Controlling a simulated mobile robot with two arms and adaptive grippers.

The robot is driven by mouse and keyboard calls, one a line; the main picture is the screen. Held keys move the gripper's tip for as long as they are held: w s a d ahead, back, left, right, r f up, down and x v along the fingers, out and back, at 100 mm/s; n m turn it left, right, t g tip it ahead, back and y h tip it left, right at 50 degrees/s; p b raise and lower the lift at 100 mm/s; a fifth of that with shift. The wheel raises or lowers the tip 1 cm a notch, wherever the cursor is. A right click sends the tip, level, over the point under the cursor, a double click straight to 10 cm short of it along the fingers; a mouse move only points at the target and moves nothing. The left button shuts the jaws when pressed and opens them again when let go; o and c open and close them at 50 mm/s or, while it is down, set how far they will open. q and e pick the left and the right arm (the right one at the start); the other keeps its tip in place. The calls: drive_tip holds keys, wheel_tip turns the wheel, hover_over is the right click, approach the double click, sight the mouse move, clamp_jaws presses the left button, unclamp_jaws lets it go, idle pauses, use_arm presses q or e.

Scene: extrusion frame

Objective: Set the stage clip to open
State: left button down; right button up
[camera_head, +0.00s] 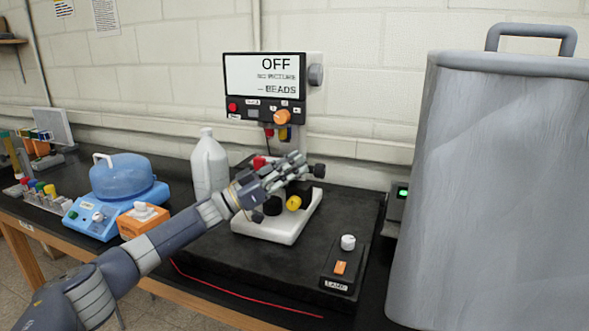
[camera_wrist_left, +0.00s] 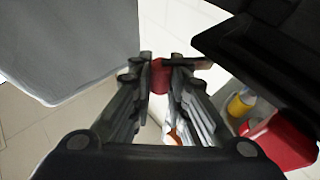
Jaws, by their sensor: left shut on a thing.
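The microscope stands on the dark bench board, its white base (camera_head: 272,228) showing below my arm. My left gripper (camera_head: 298,164) reaches across its stage from the left and hides most of the stage. In the left wrist view my left gripper (camera_wrist_left: 160,68) is shut on a small red part (camera_wrist_left: 160,76) between its fingertips. This may be the stage clip's handle; its position, open or shut, cannot be told. My right gripper is not in view.
The microscope's screen (camera_head: 262,76) reads OFF. A white bottle (camera_head: 208,165) and a blue-lidded device (camera_head: 122,180) stand left. A control box (camera_head: 345,268) is at front right. A large grey covered object (camera_head: 500,190) blocks the right. The board's front is mostly clear.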

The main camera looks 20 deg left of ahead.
use_arm(q)
drive_tip(key=shift+f+m+g+h, duration=0.2)
drive_tip(key=shift+m+g+h, duration=0.1)
drive_tip(key=shift+g, duration=0.2)
drive_tip(key=c, duration=1.5)
unclamp_jaws()
drive_tip(key=shift+c, duration=0.2)
drive_tip(key=shift+r, duration=0.1)
drive_tip(key=v, duration=1.2)
drive_tip(key=shift+d, duration=0.1)
